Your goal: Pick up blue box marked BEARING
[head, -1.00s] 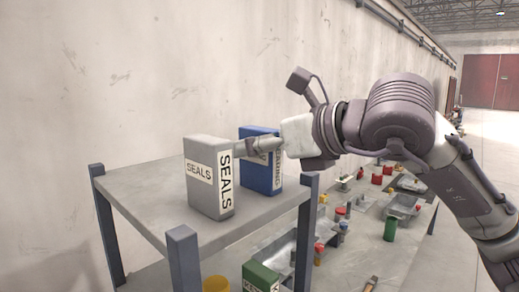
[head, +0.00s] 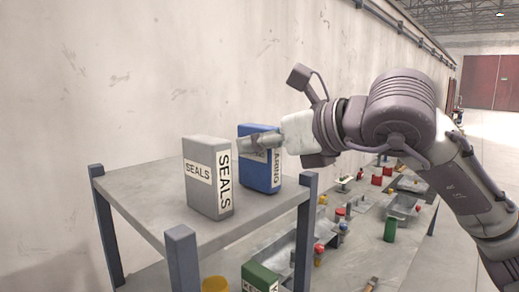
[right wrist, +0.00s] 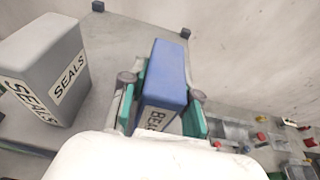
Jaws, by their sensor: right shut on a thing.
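The blue box marked BEARING (head: 262,176) stands upright at the back right of the grey shelf top, behind the grey SEALS box (head: 208,178). My right gripper (head: 257,142) reaches in from the right across the blue box's upper part. In the right wrist view, the blue box (right wrist: 165,80) sits between the green-padded fingers of the right gripper (right wrist: 166,100), which are shut on its sides. Its label is partly covered by my gripper. I cannot tell whether its base is clear of the shelf. My left gripper is not in view.
The SEALS box (right wrist: 45,70) is close left of my right gripper. The shelf top (head: 150,195) has corner posts, one (head: 304,225) near the blue box. A wall (head: 130,80) runs behind. A lower bench (head: 350,250) holds several small parts.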

